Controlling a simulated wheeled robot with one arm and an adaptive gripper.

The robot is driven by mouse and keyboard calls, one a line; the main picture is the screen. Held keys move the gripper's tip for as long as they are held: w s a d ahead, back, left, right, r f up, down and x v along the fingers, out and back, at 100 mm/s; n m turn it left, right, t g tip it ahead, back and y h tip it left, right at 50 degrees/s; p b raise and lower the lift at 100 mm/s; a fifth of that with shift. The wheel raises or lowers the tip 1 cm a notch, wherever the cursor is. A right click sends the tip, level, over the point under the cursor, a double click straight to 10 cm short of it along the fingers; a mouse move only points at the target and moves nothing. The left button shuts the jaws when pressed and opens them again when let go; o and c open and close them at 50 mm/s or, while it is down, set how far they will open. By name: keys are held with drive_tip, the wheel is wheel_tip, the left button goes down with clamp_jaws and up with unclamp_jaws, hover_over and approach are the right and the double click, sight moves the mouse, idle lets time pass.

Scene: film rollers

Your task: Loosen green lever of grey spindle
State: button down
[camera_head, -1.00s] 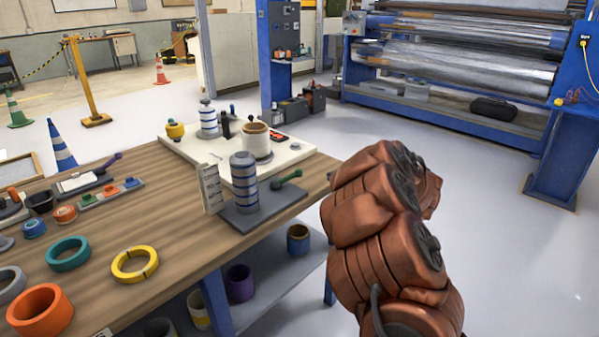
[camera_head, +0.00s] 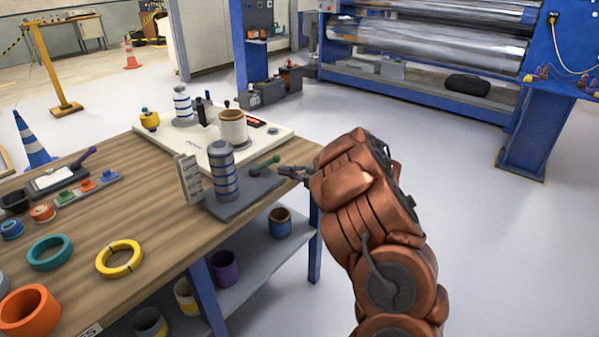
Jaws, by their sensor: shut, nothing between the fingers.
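The grey spindle (camera_head: 223,172) with blue bands stands upright on a dark grey base plate (camera_head: 240,200) near the table's right edge. Its green lever (camera_head: 264,163) sticks out to the right over the plate and ends in a round knob. My gripper (camera_head: 284,171) is small in the view, just right of the lever knob and close to it. The fingers look shut and empty. I cannot tell from this view whether they touch the lever.
A small upright card (camera_head: 188,179) stands left of the spindle. A white board (camera_head: 183,138) with a tan roll (camera_head: 233,126) lies behind it. A yellow ring (camera_head: 119,259) and an orange ring (camera_head: 30,311) lie at the front left. Open floor is to the right.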

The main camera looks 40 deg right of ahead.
sight(266, 163)
drive_tip(key=w, duration=0.3)
drive_tip(key=shift+w+a+f, duration=0.2)
drive_tip(key=shift+f, duration=0.05)
drive_tip(key=shift+w+d+f+p, duration=0.15)
drive_tip(key=shift+w+d+p, duration=0.1)
drive_tip(key=shift+w, duration=0.3)
drive_tip(key=shift+w+d+f+p, duration=0.1)
drive_tip(key=shift+w+d+p, duration=0.1)
drive_tip(key=shift+w, duration=0.35)
